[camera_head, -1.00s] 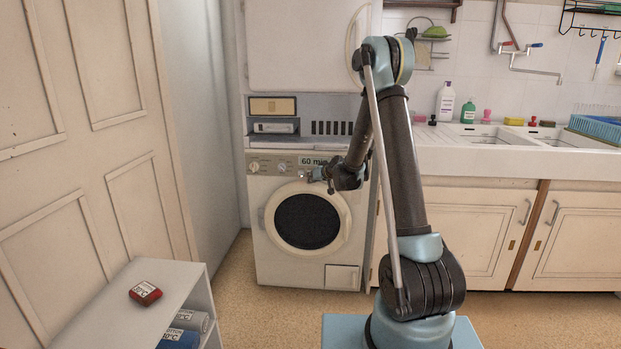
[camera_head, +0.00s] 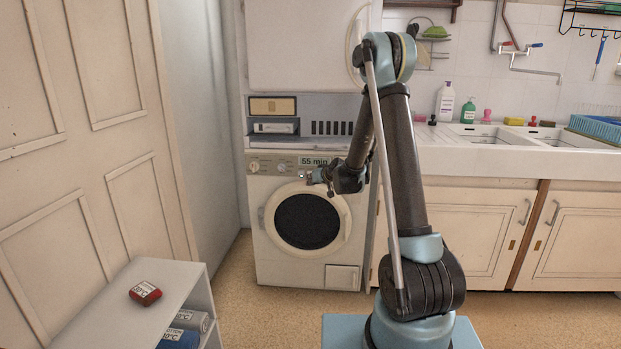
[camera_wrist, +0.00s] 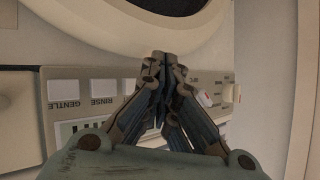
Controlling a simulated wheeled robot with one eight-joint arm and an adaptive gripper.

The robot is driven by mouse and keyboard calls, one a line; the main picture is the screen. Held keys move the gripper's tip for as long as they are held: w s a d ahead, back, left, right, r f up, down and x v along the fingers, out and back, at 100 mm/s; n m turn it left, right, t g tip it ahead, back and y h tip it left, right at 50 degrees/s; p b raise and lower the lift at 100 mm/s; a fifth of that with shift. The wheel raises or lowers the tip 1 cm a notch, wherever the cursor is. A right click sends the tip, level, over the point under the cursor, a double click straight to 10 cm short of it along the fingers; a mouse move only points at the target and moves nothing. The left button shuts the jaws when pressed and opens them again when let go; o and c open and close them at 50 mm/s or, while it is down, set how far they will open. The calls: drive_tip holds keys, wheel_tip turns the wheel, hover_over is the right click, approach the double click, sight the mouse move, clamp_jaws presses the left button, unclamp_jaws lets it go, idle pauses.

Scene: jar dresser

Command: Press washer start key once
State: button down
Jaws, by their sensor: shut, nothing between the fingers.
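The white washer (camera_head: 270,235) stands against the back wall with its round dark door shut. Its display (camera_head: 314,161) reads "55 min". My gripper (camera_head: 311,179) is in front of the control panel, just below the display. In the wrist view my gripper (camera_wrist: 164,58) is shut and empty, its fingertips over the panel by the door rim. A key labelled GENTLE (camera_wrist: 63,88) and a key labelled RINSE (camera_wrist: 103,87) show to its left. A white key with a red mark (camera_wrist: 205,98) shows to its right. The fingers hide the panel between; contact cannot be told.
A white dryer-like unit (camera_head: 300,45) is above the washer. A low shelf (camera_head: 165,285) with a red detergent-like packet (camera_head: 145,293) stands at the front left. The sink counter (camera_head: 480,165) is at the right. The floor before the washer is clear.

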drive_tip(key=s, duration=0.3)
drive_tip(key=shift+s, duration=0.4)
idle(0.4)
drive_tip(key=s+d+r+g+h, duration=0.1)
drive_tip(key=s+d+r, duration=0.2)
drive_tip(key=s+d, duration=0.3)
drive_tip(key=s+d+r+m+g+h, duration=0.1)
drive_tip(key=s+d+r, duration=0.2)
drive_tip(key=s, duration=0.5)
drive_tip(key=s+d+r+g+h, duration=0.1)
drive_tip(key=s+d+r, duration=0.2)
drive_tip(key=s+d, duration=0.3)
drive_tip(key=s+d+f+m+g+h, duration=0.1)
drive_tip(key=s+d, duration=0.3)
drive_tip(key=s, duration=0.6)
drive_tip(key=s+d+f+m+g+h, duration=0.1)
drive_tip(key=s+d+f+g, duration=0.1)
drive_tip(key=s, duration=0.8)
drive_tip(key=s+d+f+m+g+h, duration=0.1)
drive_tip(key=s+d+f+h, duration=0.1)
drive_tip(key=s+d, duration=0.4)
drive_tip(key=s+f, duration=0.1)
drive_tip(key=s, duration=0.3)
drive_tip(key=shift+s+g, duration=0.2)
drive_tip(key=shift+g, duration=0.2)
drive_tip(key=shift+f, duration=0.15)
